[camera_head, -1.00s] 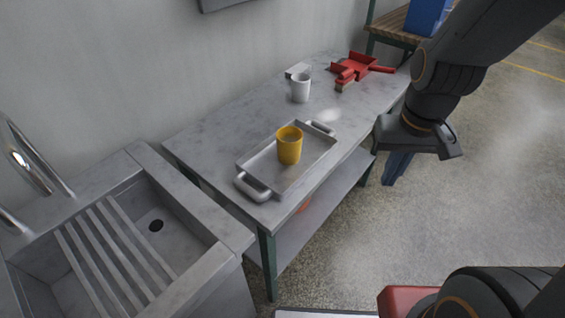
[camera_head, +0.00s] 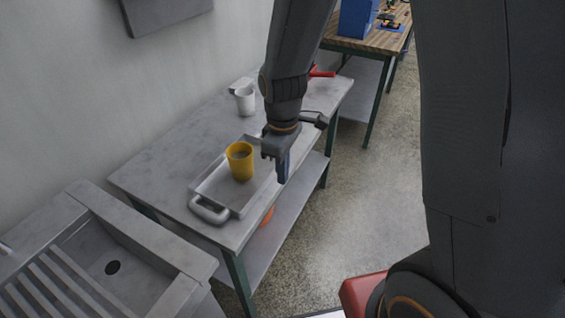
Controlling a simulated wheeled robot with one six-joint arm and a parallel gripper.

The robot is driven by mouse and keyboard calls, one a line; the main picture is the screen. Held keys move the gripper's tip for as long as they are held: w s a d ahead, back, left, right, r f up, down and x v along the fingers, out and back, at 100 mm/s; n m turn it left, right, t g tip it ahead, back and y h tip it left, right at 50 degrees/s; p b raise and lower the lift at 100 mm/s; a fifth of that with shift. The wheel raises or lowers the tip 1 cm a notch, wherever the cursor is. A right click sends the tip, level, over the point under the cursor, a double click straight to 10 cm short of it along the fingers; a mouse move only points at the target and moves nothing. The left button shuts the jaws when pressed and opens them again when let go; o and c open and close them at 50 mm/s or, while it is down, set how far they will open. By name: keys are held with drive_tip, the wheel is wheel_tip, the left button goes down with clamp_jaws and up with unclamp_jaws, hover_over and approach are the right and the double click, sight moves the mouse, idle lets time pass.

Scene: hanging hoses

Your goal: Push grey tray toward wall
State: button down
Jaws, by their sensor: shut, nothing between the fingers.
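The grey tray (camera_head: 209,184) lies on the grey table, near its front edge. Its near handle (camera_head: 209,212) shows; my gripper and arm hide its far right end. A yellow cup (camera_head: 240,161) stands upright in the tray. My gripper (camera_head: 282,170) points down at the tray's right side, by the table's front edge. Its fingers look shut and empty. I cannot tell whether they touch the tray.
A white cup (camera_head: 245,100) stands behind the tray near the wall (camera_head: 60,100). A red thing (camera_head: 322,72) shows partly behind my arm. A sink (camera_head: 110,250) adjoins at left. The table (camera_head: 150,170) is clear between tray and wall.

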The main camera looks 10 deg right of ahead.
drive_tip(key=f, duration=0.1)
drive_tip(key=w+a+f+p, duration=0.1)
drive_tip(key=f, duration=0.1)
drive_tip(key=a+f+p, duration=0.1)
drive_tip(key=shift+w+a+f, duration=0.15)
drive_tip(key=shift+w+f, duration=0.05)
drive_tip(key=shift+f, duration=0.2)
drive_tip(key=shift+w+a, duration=0.4)
drive_tip(key=shift+a, duration=0.1)
